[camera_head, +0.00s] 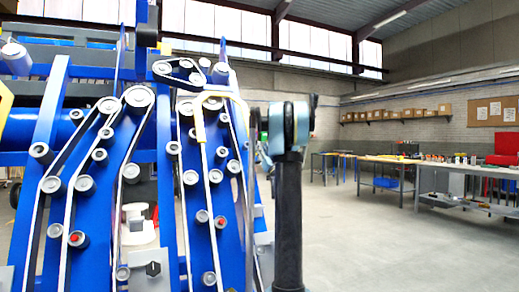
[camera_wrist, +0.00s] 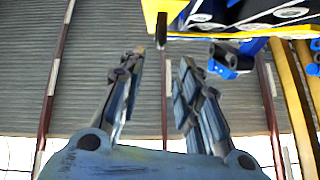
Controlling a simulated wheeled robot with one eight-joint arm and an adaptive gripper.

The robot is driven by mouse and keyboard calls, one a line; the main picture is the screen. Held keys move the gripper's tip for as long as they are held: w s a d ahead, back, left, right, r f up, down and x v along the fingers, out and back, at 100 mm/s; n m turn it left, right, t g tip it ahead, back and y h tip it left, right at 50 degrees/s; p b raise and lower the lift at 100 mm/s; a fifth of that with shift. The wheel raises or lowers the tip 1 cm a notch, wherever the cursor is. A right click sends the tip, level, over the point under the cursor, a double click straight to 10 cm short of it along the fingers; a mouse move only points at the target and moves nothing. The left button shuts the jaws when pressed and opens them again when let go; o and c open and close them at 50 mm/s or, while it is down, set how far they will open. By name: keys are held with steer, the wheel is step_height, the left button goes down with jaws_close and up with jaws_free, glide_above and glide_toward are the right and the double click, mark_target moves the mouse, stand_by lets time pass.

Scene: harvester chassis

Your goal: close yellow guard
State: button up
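The blue harvester chassis (camera_head: 60,110) fills the left of the head view, with belts and rollers on its face. A thin pale-yellow bar (camera_head: 199,122), possibly part of the yellow guard, bends over its right-hand belts. In the wrist view a yellow piece (camera_wrist: 164,9) stands at the top centre, beyond my fingertips; I cannot tell whether it is the same part. My gripper (camera_wrist: 160,70) is open, with its two fingers apart and nothing between them. In the head view my dark arm stands just right of the chassis and hides most of the gripper.
Rollers and belts protrude from the chassis close to my arm. In the wrist view, yellow bars (camera_wrist: 294,95) and a blue-and-black part (camera_wrist: 231,58) lie to the right. Workbenches (camera_head: 400,161) stand far right. The floor (camera_head: 365,240) between is clear.

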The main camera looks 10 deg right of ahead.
steer(key=shift+s+f, duration=0.15)
steer(key=shift+s, duration=0.05)
steer(key=shift+w+a, duration=0.1)
jaws_close()
steer(key=w+a+r+m+g+y, duration=0.25)
steer(key=a+g, duration=0.25)
steer(key=g, duration=0.3)
steer(key=s+d+r+m+g+h, duration=0.4)
steer(key=s+d+m+g+h, duration=0.35)
steer(key=m, duration=0.65)
steer(key=w+a+f+t, duration=0.1)
steer(key=w+f, duration=0.6)
steer(key=w, duration=0.3)
steer(key=shift+a+f, duration=0.4)
